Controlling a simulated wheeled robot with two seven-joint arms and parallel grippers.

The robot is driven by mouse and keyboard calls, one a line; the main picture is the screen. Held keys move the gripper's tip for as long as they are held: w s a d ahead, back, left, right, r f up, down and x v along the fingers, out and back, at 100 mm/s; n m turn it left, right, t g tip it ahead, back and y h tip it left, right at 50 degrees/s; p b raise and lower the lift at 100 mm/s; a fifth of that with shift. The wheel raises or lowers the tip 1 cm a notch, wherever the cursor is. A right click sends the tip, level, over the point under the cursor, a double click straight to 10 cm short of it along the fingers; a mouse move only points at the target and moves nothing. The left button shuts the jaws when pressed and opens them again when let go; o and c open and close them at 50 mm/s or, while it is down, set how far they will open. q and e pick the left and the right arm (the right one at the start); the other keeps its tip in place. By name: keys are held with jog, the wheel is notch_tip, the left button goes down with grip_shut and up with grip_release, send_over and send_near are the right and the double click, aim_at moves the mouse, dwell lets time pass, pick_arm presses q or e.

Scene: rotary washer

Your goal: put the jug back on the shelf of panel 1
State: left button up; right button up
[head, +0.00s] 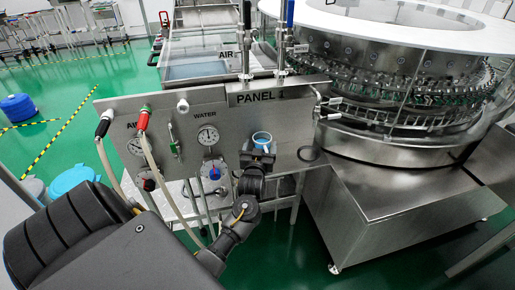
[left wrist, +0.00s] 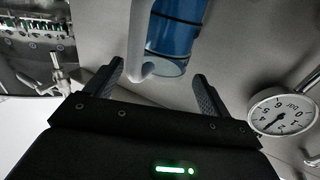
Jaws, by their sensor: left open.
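The jug (head: 262,138), blue with a pale rim, is upright against the front of panel 1 (head: 290,97), right of the water gauge. My left gripper (head: 258,157) is just in front of it and hides its lower part. In the left wrist view the blue jug (left wrist: 178,32) and its pale grey handle (left wrist: 138,45) show beyond the fingertips. My left gripper (left wrist: 158,72) is open there, with the handle's lower end between its fingers. I cannot tell whether a finger touches it. The shelf under the jug is hidden. My right gripper is not in view.
The panel carries a water gauge (head: 208,136), a red-handled hose fitting (head: 144,118) and valves left of the jug. The left wrist view shows a gauge (left wrist: 282,110) close by at right. The rotary washer (head: 400,80) stands at right.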

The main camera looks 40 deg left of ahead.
pick_arm(q)
jog(key=v, duration=1)
jog(key=d+f+m+h, duration=0.65)
jog(key=d+f, duration=0.45)
jog(key=f, duration=0.6)
jog(key=s+d+f+m+g+h, duration=0.15)
jog(key=s+f, duration=0.25)
jog(key=f, duration=0.4)
jog(key=s+d+f+g+h, duration=0.1)
jog(key=s+f+g, duration=0.2)
jog(key=s+f, duration=0.35)
jog(key=s+f+g, duration=0.4)
jog(key=s+f, duration=0.6)
jog(key=f, duration=0.4)
jog(key=s+a+f+g, duration=0.1)
jog(key=s+f, duration=0.3)
jog(key=s, duration=0.7)
jog(key=s+a+f+m+g, duration=0.1)
jog(key=s+f+g, duration=0.3)
jog(key=s, duration=0.7)
jog(key=shift+s+f+h, duration=0.3)
jog(key=shift+s+f, duration=0.1)
jog(key=shift+f, duration=0.15)
jog(key=shift+a+r, duration=0.1)
jog(key=shift+a, duration=0.05)
